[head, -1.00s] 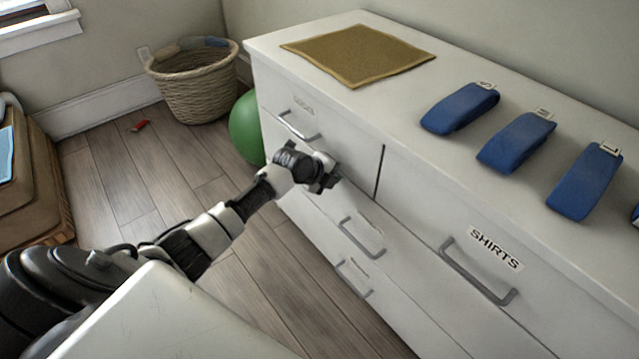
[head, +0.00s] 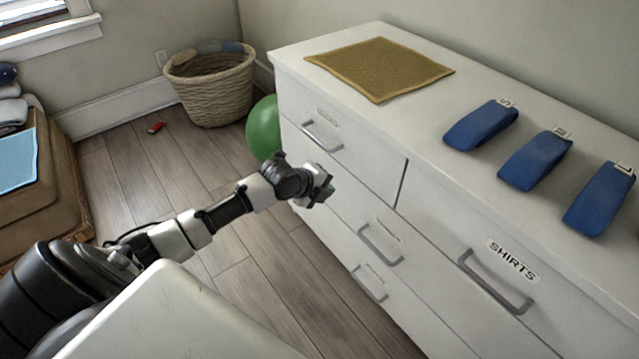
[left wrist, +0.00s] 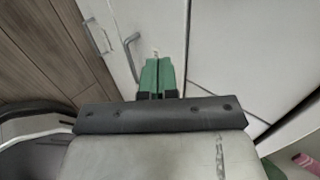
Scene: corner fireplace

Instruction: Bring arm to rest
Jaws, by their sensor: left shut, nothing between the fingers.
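My left gripper (head: 322,190) is in front of the upper left part of the white dresser (head: 330,192) in the head view. Its arm reaches in from the lower left. In the left wrist view the green fingers of the left gripper (left wrist: 157,75) are together, with nothing between them. The dresser front and metal handles (left wrist: 132,55) show beyond the fingers. I cannot tell the exact gap to the dresser front. The dresser drawers look closed. My right gripper is not in view.
A mustard cloth (head: 380,68) and several folded blue garments (head: 481,126) lie on the dresser top. A green ball (head: 263,128) and a wicker basket (head: 212,95) stand beyond. A small red object (head: 156,128) lies on the floor. A brown ottoman (head: 45,195) is at left.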

